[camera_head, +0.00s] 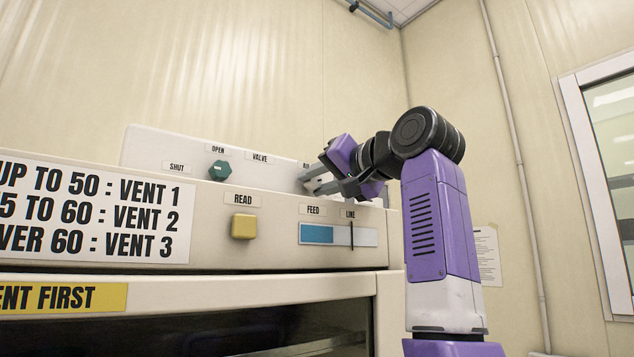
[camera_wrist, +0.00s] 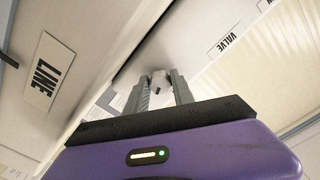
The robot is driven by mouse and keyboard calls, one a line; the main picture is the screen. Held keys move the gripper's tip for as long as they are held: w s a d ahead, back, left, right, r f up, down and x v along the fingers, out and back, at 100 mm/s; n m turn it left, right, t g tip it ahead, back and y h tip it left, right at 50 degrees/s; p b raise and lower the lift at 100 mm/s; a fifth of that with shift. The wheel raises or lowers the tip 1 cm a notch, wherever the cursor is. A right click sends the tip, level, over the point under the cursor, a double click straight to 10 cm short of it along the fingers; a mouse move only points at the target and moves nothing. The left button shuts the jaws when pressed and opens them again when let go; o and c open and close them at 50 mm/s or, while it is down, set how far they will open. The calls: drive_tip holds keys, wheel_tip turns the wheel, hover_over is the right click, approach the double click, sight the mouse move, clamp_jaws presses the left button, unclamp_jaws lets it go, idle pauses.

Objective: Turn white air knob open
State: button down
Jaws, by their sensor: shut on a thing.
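The white air knob (camera_wrist: 158,78) shows between my two grey fingers in the wrist view, and my gripper (camera_wrist: 157,88) is shut on it. In the head view my gripper (camera_head: 312,181) reaches left to the upper panel, just under a partly covered label that seems to read AIR (camera_head: 306,166). The knob cannot be made out there behind the fingers. How far the knob is turned cannot be told.
A dark green knob (camera_head: 219,170) sits between the SHUT and OPEN labels. Below are a yellow READ button (camera_head: 243,226) and a blue-and-white FEED gauge (camera_head: 338,234). A sign with vent rules (camera_head: 92,212) is at left. The ledge lies close beneath my gripper.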

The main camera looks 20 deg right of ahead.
drive_tip(key=c, duration=1.1)
unclamp_jaws()
drive_tip(key=shift+b+v, duration=1.8)
drive_tip(key=shift+v, duration=2.15)
